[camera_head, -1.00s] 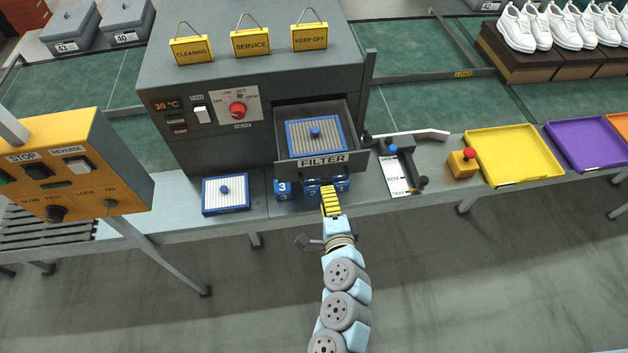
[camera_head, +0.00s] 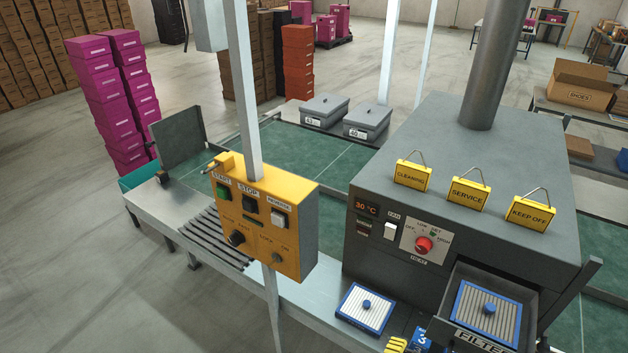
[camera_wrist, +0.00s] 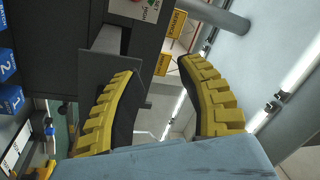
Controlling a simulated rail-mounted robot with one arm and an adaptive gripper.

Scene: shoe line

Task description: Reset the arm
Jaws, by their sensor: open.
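My gripper (camera_wrist: 157,68) shows in the wrist view with its two yellow ridged fingers apart and nothing between them. In the head view only a bit of yellow finger shows at the bottom edge, by the front of the grey heater box (camera_head: 490,190). The rest of my arm is hidden below that edge.
The filter drawer (camera_head: 540,300) stands pulled out with a blue-framed filter (camera_head: 487,312) in it. Another filter (camera_head: 366,308) lies on the bench to the left. Blue numbered blocks (camera_wrist: 9,98) sit near the gripper. A yellow control box (camera_head: 262,215) stands at left.

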